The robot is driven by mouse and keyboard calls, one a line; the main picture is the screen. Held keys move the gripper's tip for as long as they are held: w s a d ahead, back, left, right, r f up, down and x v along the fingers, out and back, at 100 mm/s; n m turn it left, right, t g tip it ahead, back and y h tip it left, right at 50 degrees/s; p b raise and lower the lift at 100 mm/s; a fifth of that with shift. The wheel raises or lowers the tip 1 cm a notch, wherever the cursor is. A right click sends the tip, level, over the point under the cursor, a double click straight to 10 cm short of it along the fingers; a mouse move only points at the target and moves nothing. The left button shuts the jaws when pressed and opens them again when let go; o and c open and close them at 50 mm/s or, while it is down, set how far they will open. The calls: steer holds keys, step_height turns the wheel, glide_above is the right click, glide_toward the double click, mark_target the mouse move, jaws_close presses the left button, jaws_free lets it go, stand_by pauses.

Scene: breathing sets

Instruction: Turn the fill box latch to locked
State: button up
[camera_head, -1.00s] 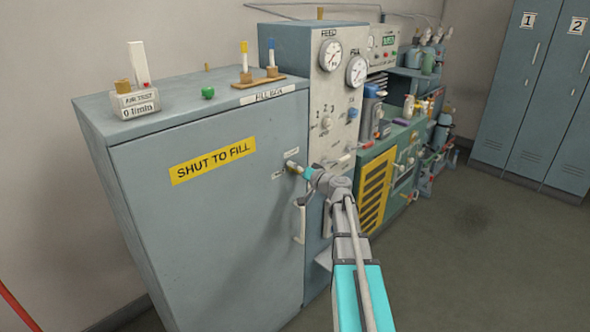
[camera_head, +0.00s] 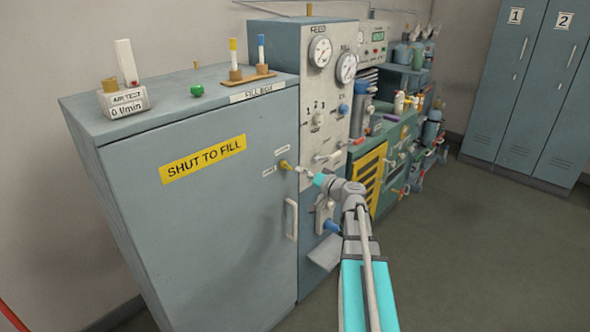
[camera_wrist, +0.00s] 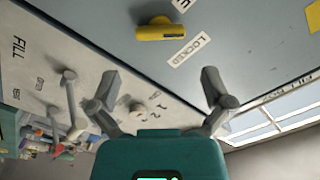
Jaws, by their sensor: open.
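The fill box (camera_head: 200,220) is a blue-grey cabinet with a shut front door and a "SHUT TO FILL" sign. Its small yellow latch (camera_head: 286,164) sits near the door's right edge, between two small labels. In the wrist view the yellow latch bar (camera_wrist: 160,32) lies crosswise near the top, beside a "LOCKED" label (camera_wrist: 188,50). The other label is mostly cut off. My gripper (camera_head: 305,171) is just right of the latch in the head view. In the wrist view my gripper (camera_wrist: 160,80) has its fingers spread wide, with nothing between them and a gap to the latch.
A white door handle (camera_head: 291,218) is below the latch. The gauge panel (camera_head: 328,100) with knobs and levers stands right of the box. An air test block (camera_head: 123,101) and a green knob (camera_head: 197,91) are on top. Open floor (camera_head: 470,250) lies to the right.

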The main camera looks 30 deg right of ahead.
steer(key=shift+v, duration=2.15)
steer(key=shift+a, duration=0.1)
steer(key=s+a+f+n+g, duration=0.3)
steer(key=a+f+g, duration=0.35)
steer(key=a, duration=0.55)
steer(key=s+a+f+n+g, duration=0.2)
steer(key=s+a+f+g, duration=0.2)
steer(key=a+f+g, duration=0.55)
steer(key=s+a+f+g+h, duration=0.1)
steer(key=s+a+f+h, duration=0.2)
steer(key=s+a+h, duration=0.4)
step_height(320, 180, up, 14)
steer(key=s+d+p, duration=0.1)
steer(key=p, duration=1.2)
steer(key=shift+y+p, duration=0.35)
steer(key=shift+y, duration=0.05)
steer(key=shift+s, duration=0.1)
